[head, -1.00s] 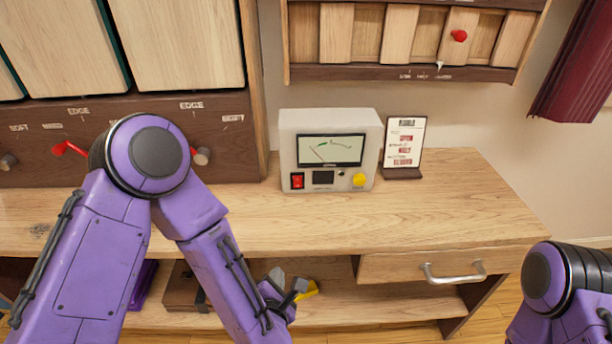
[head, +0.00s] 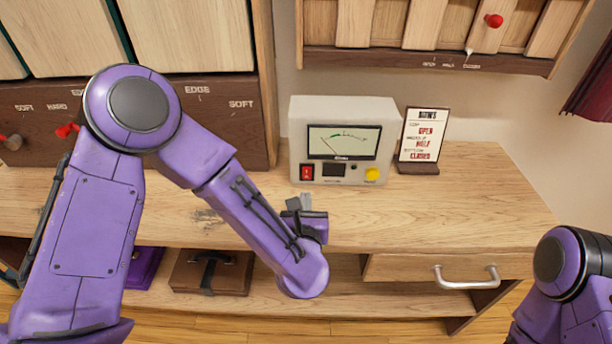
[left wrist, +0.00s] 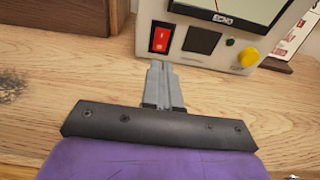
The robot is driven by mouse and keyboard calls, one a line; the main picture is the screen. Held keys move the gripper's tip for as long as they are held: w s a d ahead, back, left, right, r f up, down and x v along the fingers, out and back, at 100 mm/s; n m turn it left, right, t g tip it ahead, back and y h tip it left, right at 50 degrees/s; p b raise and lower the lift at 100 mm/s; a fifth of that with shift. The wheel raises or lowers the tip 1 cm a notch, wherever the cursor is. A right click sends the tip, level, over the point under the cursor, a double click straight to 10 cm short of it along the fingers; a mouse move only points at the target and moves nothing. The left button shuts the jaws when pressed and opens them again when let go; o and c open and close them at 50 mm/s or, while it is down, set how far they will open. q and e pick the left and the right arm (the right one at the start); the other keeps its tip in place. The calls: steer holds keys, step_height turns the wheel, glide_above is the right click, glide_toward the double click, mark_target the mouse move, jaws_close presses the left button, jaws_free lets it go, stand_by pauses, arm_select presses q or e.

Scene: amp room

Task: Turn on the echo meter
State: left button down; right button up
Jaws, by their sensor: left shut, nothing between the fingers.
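The echo meter (head: 345,112) is a cream box on the wooden bench. Its dial face shows a needle at the left. Its red rocker switch (head: 307,172) is at the lower left of the front, with a dark square and a yellow knob (head: 372,174) to the right. In the left wrist view the red switch (left wrist: 160,38) is just beyond the fingertips. My left gripper (head: 299,202) is shut and empty, in front of and slightly below the switch, apart from it in the head view. Its closed fingers (left wrist: 162,84) point toward the meter. My right gripper is out of view.
A small sign (head: 422,137) stands right of the meter. A slatted wall panel with a red knob (head: 493,20) hangs above. A brown case (head: 212,272) lies on the lower shelf. A drawer handle (head: 467,278) sticks out at the right. The bench's right part is clear.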

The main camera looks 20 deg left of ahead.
mark_target(306, 171)
arm_select(q)
steer(key=x, duration=0.2)
steer(key=p+x, duration=0.1)
steer(key=x, duration=0.2)
steer(key=r+x, duration=0.1)
steer(key=x, duration=0.2)
steer(key=shift+w+r+p, duration=0.1)
steer(key=shift+p, duration=0.3)
steer(key=shift+w+a+r+g+p, duration=0.1)
steer(key=shift+w+r+g+p, duration=0.25)
steer(key=shift+g+p, duration=0.25)
steer(key=shift+f, duration=0.2)
steer(key=shift+s, duration=0.4)
steer(key=v, duration=0.2)
steer(key=b+v, duration=0.1)
steer(key=shift+s+d+f, duration=0.2)
steer(key=shift+s, duration=0.2)
steer(key=r+b+v, duration=0.1)
steer(key=v, duration=0.8)
steer(key=shift+r, duration=0.35)
